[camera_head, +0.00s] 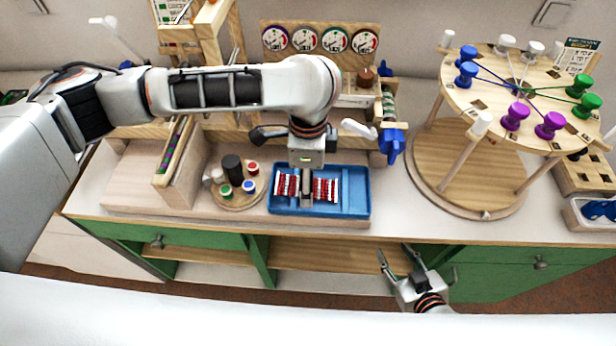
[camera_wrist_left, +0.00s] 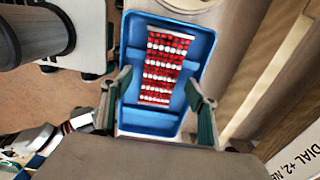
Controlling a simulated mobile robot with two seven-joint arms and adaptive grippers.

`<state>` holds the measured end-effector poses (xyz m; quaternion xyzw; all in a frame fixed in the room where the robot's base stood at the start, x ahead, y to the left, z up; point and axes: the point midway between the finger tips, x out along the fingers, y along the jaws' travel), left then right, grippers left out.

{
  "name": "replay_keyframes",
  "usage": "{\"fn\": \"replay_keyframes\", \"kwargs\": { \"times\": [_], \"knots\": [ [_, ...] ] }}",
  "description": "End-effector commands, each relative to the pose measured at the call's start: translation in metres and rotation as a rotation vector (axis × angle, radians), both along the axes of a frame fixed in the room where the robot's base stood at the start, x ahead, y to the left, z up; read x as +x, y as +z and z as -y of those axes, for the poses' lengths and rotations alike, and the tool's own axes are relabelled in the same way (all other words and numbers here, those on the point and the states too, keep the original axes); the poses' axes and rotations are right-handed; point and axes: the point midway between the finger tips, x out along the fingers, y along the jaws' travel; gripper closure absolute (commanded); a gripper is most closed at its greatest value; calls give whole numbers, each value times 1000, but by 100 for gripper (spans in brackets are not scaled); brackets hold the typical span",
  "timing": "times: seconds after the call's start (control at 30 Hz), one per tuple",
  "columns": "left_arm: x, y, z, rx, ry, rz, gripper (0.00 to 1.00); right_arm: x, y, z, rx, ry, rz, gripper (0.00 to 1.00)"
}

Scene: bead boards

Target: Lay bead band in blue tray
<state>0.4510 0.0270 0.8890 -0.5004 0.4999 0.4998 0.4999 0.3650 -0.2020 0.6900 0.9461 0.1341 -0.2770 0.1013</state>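The blue tray (camera_head: 355,203) lies on the bench. It also shows in the left wrist view (camera_wrist_left: 134,60). The bead band, with rows of red and white beads (camera_wrist_left: 164,68), lies inside the tray's larger compartment. In the head view the band (camera_head: 326,189) shows on both sides of my left gripper (camera_head: 306,200), which hides its middle. My left gripper is over the tray, pointing down. Its fingers are apart in the left wrist view (camera_wrist_left: 158,80), with the band beyond them. My right gripper (camera_head: 417,263) is open and empty, in front of the bench edge.
A round wooden holder (camera_head: 238,199) with coloured spools and a black cylinder stands left of the tray. A round wooden stand (camera_head: 470,165) with coloured pegs is at the right. A wooden frame with dials (camera_head: 320,40) stands behind. My left arm spans the bench's left half.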

Motion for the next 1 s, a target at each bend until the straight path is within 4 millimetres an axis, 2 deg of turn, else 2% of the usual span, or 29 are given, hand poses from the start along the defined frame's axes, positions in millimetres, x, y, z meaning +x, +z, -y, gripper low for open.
{"fn": "replay_keyframes", "kwargs": {
  "times": [0.27, 0.37, 0.8, 1.0],
  "knots": [
    [0, 2, 0, 0, -1, 1, 41, 0, -3, 0, 0, 0, 1, 60],
    [1, 16, 0, 0, -2, 5, 41, -1, -1, 0, -1, 0, -2, 60],
    [1, 101, 0, 1, 0, 5, 41, -1, 11, 0, -1, 0, -4, 60],
    [0, 120, 0, 0, 0, 1, 41, -1, 11, 1, -3, 0, -5, 60]
  ]
}}
